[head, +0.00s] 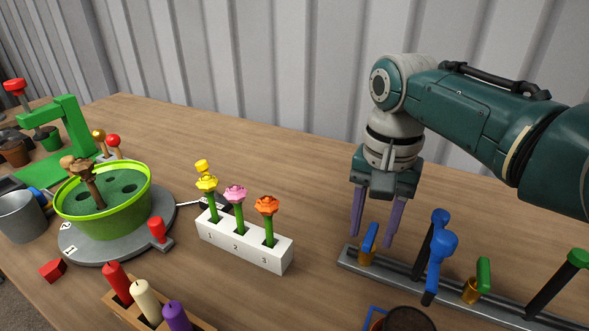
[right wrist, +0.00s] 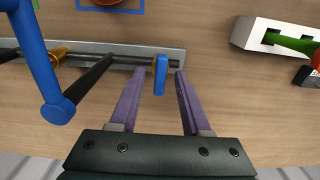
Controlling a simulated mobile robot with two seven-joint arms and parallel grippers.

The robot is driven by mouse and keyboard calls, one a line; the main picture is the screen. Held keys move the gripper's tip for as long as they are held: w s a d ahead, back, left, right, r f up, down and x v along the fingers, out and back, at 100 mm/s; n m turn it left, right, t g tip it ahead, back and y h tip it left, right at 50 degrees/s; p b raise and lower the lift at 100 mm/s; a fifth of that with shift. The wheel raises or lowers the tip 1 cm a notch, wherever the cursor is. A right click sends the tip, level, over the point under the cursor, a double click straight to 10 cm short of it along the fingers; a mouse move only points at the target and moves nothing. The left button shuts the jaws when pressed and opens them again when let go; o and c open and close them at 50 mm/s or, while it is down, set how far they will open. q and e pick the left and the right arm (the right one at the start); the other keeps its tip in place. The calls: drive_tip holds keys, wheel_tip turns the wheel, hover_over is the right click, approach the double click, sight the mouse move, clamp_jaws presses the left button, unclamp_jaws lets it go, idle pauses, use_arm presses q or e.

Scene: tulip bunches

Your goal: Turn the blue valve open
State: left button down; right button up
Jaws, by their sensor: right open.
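The blue valve has a flat blue handle (head: 370,236) on a brass body (head: 366,258), at the left end of a grey rail (head: 400,273) with a pipe. In the right wrist view the blue handle (right wrist: 160,76) stands between the fingertips, with a gap on both sides. My right gripper (head: 374,240) points down over the valve with its purple fingers open and empty. Its open fingers also show in the right wrist view (right wrist: 159,72). My left gripper is not in view.
Blue-topped posts (head: 441,245) stand just right of the valve. A green-handled valve (head: 484,274) and a green-topped post (head: 578,258) are farther right. A white block (head: 245,244) with flowers stands left. A dark round object (head: 405,320) is at the front edge.

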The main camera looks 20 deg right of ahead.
drive_tip(key=shift+c, duration=0.3)
clamp_jaws()
drive_tip(key=shift+r, duration=0.1)
idle(0.4)
drive_tip(key=n+p, duration=0.2)
drive_tip(key=n, duration=0.1)
drive_tip(key=shift+n, duration=0.3)
drive_tip(key=n+p, duration=0.1)
drive_tip(key=n, duration=0.2)
drive_tip(key=shift+n, duration=0.3)
drive_tip(key=n+p, duration=0.1)
drive_tip(key=n, duration=0.8)
drive_tip(key=shift+n, duration=0.5)
